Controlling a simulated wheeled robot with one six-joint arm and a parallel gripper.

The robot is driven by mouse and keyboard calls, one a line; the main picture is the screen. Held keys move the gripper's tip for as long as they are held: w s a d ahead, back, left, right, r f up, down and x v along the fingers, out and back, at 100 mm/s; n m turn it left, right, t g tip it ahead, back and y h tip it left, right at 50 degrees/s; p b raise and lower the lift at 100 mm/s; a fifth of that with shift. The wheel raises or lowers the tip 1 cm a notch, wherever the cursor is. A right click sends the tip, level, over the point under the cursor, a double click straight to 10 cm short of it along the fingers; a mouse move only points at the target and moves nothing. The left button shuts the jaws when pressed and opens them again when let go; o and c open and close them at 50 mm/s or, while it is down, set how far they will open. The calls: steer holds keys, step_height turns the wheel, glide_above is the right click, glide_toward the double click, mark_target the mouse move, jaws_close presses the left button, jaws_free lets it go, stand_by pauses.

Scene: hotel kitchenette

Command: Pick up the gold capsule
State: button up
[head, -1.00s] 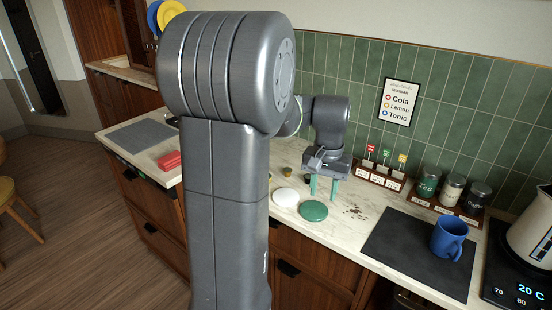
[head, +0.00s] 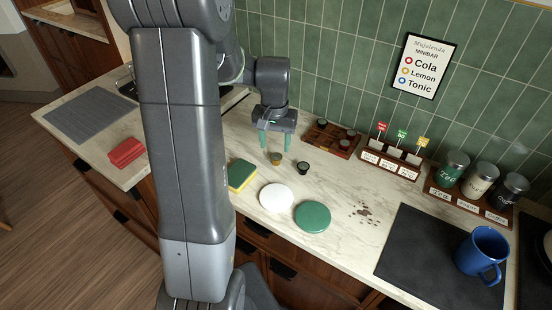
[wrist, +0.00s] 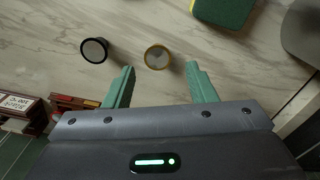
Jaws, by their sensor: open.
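The gold capsule (head: 276,159) stands on the marble counter, left of a dark capsule (head: 303,168). In the wrist view the gold capsule (wrist: 158,57) shows a gold rim and a grey top, and it lies ahead of the fingertips, between their lines. The dark capsule (wrist: 95,50) stands to its left there. My gripper (head: 275,147) is open and empty, its green fingers pointing down just behind the gold capsule. In the wrist view my gripper (wrist: 160,75) has its two fingers apart, with nothing between them.
A yellow-green sponge (head: 241,175), a white disc (head: 276,197) and a green disc (head: 312,216) lie in front. A wooden capsule tray (head: 331,138) and a labelled rack (head: 390,163) stand along the tiled wall. Brown spots mark the counter to the right.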

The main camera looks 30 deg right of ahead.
mark_target(276, 157)
steer(key=shift+s+d+f+p, duration=0.1)
steer(key=shift+f+p, duration=0.15)
steer(key=shift+f, duration=1.05)
steer(key=shift+d+f+p, duration=0.1)
steer(key=shift+f+p, duration=0.15)
steer(key=shift+f, duration=1)
steer(key=c, duration=0.9)
